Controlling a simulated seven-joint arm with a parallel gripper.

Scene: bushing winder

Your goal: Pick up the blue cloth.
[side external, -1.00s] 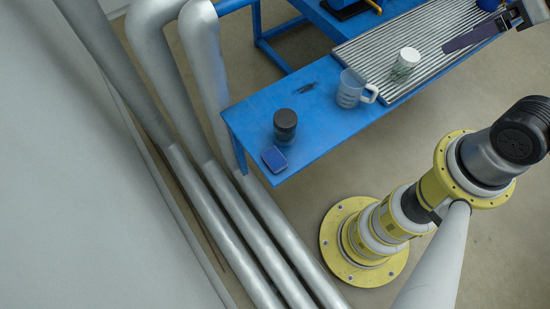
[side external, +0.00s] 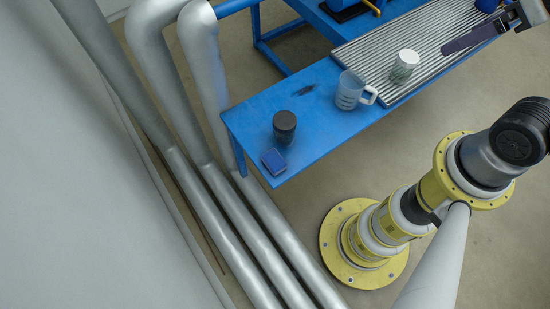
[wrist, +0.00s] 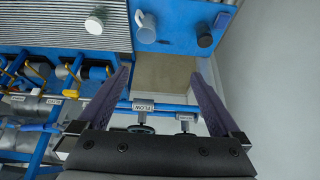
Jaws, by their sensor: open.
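A small, dark blue folded piece that looks like the blue cloth (side external: 274,160) lies at the near left corner of the blue table (side external: 240,128). In the wrist view a small dark blue patch (wrist: 222,20) beside the dark jar may be the same cloth, but it is hard to make out. My gripper (wrist: 160,72) is open, with its two purple fingers spread wide and nothing between them. In the side view my gripper (side external: 470,40) is at the upper right, over the ribbed tray and far from the cloth.
A dark jar (side external: 284,128) stands right behind the cloth. A clear measuring jug (side external: 350,90) stands farther right. A white-topped cup (side external: 404,66) stands on the ribbed metal tray (side external: 375,50). Large grey pipes (side external: 215,200) run left of the table.

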